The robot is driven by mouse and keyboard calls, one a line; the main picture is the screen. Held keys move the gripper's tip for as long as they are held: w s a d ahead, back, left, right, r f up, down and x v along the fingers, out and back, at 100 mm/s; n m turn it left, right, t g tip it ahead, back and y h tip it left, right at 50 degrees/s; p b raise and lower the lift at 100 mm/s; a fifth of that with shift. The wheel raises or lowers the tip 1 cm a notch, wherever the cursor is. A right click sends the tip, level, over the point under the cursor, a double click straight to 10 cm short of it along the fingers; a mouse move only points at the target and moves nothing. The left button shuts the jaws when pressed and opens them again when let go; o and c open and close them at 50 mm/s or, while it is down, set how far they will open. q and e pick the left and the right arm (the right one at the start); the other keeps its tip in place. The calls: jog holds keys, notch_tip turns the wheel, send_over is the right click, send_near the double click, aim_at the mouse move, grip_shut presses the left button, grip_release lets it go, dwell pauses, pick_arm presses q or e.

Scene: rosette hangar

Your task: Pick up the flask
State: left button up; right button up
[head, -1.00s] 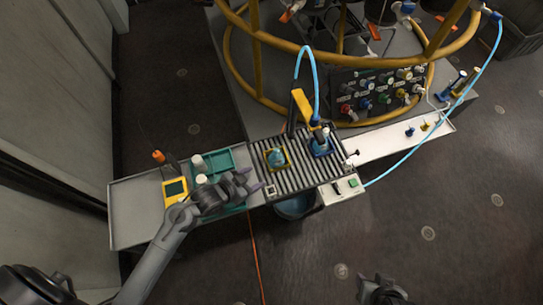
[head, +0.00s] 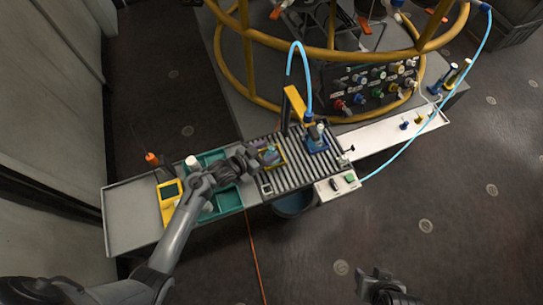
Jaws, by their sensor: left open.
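A small glassy teal vessel, which looks like the flask (head: 271,156), stands in a yellow square holder (head: 281,164) on the left part of a slatted rack (head: 290,178). My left gripper (head: 264,152) comes in from the left, open, with its purplish fingertips at the flask and over the holder's left side. The fingers partly hide the flask. I cannot tell whether they touch it. My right gripper (head: 386,287) is dark, low in the picture, far from the rack, and its jaws are too unclear to read.
A blue holder with a bottle (head: 316,140) and a yellow post (head: 295,104) with a blue hose stand right of and behind the flask. A teal tray (head: 229,201) and a yellow meter (head: 167,203) lie to the left. A yellow tubular frame (head: 225,70) rises behind.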

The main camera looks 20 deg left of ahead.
aim_at(274, 147)
pick_arm(q)
jog(key=b+x, duration=0.1)
jog(key=x, duration=0.3)
jog(key=shift+w+d+r, duration=0.1)
jog(key=shift+w, duration=0.1)
grip_shut()
